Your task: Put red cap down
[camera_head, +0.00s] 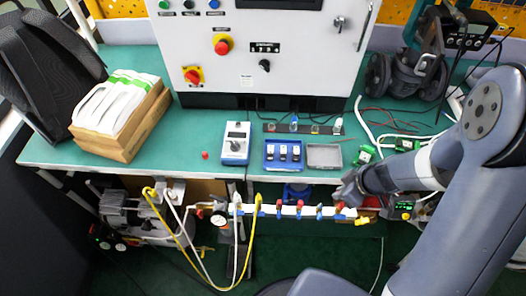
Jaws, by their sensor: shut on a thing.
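My gripper (342,198) is at the right end of a white manifold (265,208) below the table's front edge. It is shut on a small red cap (340,206), of which only a little red shows at the fingertips. I cannot tell whether this cap touches the manifold. The manifold carries several red and blue parts along its length. Another small red piece, which looks like a cap (205,155), lies on the green table (185,140) left of the white-and-blue device.
Yellow and white hoses (168,215) hang at the manifold's left. Green table is bare around the loose red piece.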

